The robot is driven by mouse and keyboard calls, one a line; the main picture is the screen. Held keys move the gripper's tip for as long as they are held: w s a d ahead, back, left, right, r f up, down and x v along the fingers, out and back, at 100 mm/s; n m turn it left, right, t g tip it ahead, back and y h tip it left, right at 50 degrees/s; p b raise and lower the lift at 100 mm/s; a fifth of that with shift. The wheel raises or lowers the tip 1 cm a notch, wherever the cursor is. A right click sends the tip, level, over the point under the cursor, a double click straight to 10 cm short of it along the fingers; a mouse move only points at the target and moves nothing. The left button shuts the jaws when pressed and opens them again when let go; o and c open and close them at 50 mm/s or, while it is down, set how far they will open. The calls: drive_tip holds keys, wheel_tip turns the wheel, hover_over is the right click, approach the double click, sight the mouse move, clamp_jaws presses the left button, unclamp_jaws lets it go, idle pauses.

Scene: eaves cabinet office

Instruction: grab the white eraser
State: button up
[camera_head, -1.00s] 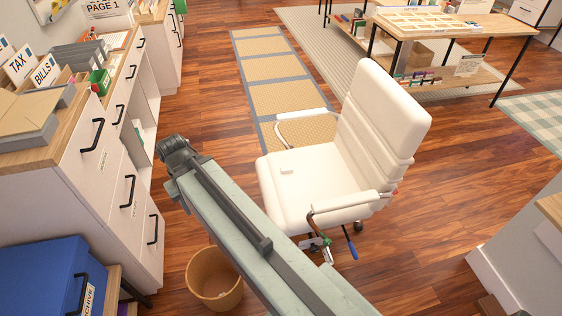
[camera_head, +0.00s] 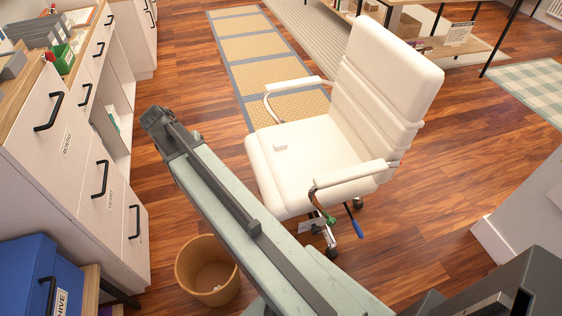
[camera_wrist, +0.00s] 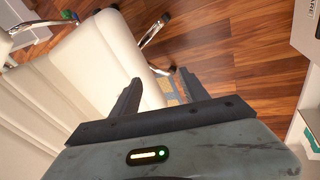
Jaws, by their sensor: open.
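The white eraser (camera_head: 280,147) is a small white block lying on the seat of the white office chair (camera_head: 312,165), near the seat's left side in the head view. I cannot make the eraser out in the wrist view. My gripper (camera_wrist: 158,88) shows in the wrist view with its two dark fingers apart and nothing between them. The chair (camera_wrist: 70,75) fills the left of that view, beyond the fingers. In the head view my arm crosses the lower middle, in front of the chair's lower left.
White drawer cabinets (camera_head: 70,160) line the left side. A round wastebasket (camera_head: 207,270) and a blue archive box (camera_head: 38,275) stand at lower left. A wooden table (camera_head: 400,8) is behind the chair. Wooden floor is open right of the chair.

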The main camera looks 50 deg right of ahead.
drive_tip(key=w+d+f+m+g+h+b, duration=0.15)
drive_tip(key=d+f+m+b, duration=0.25)
drive_tip(key=d+f+b, duration=0.4)
drive_tip(key=w+d+f+m+g+h+b, duration=0.1)
drive_tip(key=d+f+m+h+b, duration=0.3)
drive_tip(key=d, duration=0.5)
drive_tip(key=m+g+h+b, duration=0.2)
drive_tip(key=m+g+b, duration=0.1)
drive_tip(key=m+b, duration=0.65)
approach(281, 143)
drive_tip(key=shift+s+d+f+n+y+b, duration=0.3)
drive_tip(key=shift+d+f+n+b, duration=0.2)
drive_tip(key=shift+f+n, duration=0.25)
drive_tip(key=shift+s+d+r+m, duration=0.2)
drive_tip(key=shift+d+r+m, duration=0.1)
drive_tip(key=shift+d+r, duration=0.1)
drive_tip(key=shift+b+x, duration=1.45)
drive_tip(key=shift+x, duration=2.45)
drive_tip(key=shift+r, duration=0.1)
clamp_jaws()
